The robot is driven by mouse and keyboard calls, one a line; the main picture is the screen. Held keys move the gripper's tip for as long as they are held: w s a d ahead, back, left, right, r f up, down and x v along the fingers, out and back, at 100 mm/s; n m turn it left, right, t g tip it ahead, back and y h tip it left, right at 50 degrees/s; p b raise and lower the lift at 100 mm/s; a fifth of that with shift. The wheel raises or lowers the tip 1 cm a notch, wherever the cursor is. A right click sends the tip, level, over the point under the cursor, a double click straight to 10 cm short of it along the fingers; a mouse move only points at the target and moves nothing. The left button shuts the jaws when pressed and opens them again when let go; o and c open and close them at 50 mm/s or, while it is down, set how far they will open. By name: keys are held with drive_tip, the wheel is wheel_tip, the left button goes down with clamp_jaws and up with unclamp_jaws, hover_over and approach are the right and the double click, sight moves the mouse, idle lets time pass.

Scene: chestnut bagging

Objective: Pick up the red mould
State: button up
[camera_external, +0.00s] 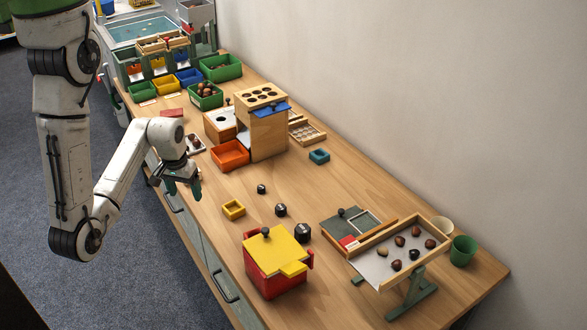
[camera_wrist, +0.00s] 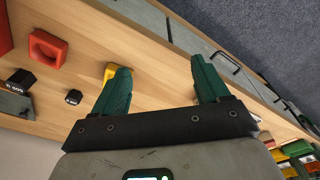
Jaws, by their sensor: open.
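A red mould (camera_wrist: 62,52), a squarish block with a hollow, lies on the table at the upper left of the wrist view. In the external view I cannot tell it apart from the red box beside it. My gripper (camera_wrist: 157,68) is open and empty, with green fingers apart and bare wood between them. The mould lies left of the fingers, apart from them. In the external view my gripper (camera_external: 187,188) hangs by the table's front edge, left of a small yellow mould (camera_external: 233,210). The left finger partly covers that yellow mould (camera_wrist: 110,70) in the wrist view.
A red box with a yellow lid (camera_external: 277,250) stands near the front. Several black weights (camera_external: 280,210) lie behind the yellow mould. A tilted chestnut tray (camera_external: 375,270) stands at the right. An orange tray (camera_external: 230,155) and wooden cabinet (camera_external: 268,135) stand farther back.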

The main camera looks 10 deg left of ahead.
drive_tip(key=shift+o, duration=0.4)
drive_tip(key=shift+o, duration=1)
drive_tip(key=n+g, duration=0.1)
drive_tip(key=n, duration=2.6)
hover_over(253, 234)
drive_tip(key=f, duration=0.9)
drive_tip(key=shift+s+d+f, duration=0.2)
drive_tip(key=shift+s+f, duration=0.15)
drive_tip(key=shift+s, duration=0.05)
